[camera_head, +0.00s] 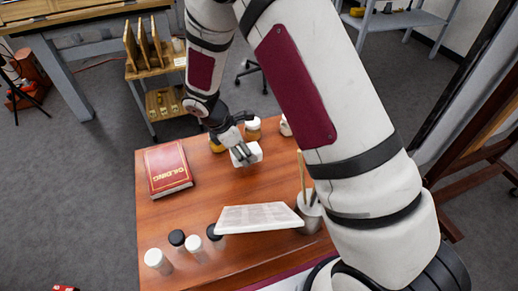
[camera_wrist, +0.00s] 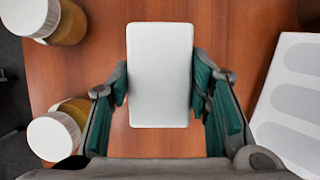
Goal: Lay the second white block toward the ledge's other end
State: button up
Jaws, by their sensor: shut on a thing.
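A plain white block (camera_wrist: 160,75) is held between the green-padded fingers of my gripper (camera_wrist: 160,92), one finger along each long side. In the head view the white block (camera_head: 250,156) shows at my gripper (camera_head: 241,151), over the far part of the brown table (camera_head: 205,203). I cannot tell how far above the table it is. I cannot make out the ledge or another white block; my arm hides much of the right side.
A red book (camera_head: 167,168) lies left. Amber jars with white lids (camera_wrist: 54,136) stand beyond the gripper. A pale slab (camera_head: 258,217), a cup of tools (camera_head: 309,212) and several small bottles (camera_head: 158,261) occupy the near side. A white panel with grey rounded shapes (camera_wrist: 291,103) is right in the wrist view.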

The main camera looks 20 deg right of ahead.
jog(key=d, duration=0.2)
jog(key=w+d, duration=0.1)
jog(key=d, duration=0.1)
jog(key=w+d, duration=0.1)
jog(key=d, duration=0.1)
jog(key=shift+w+d+f, duration=0.1)
jog(key=shift+w+f, duration=0.1)
jog(key=shift+f, duration=0.15)
jog(key=shift+f+p, duration=0.3)
jog(key=shift+f, duration=1.45)
jog(key=shift+f, duration=0.1)
jog(key=o, duration=0.9)
jog(key=shift+o, duration=0.2)
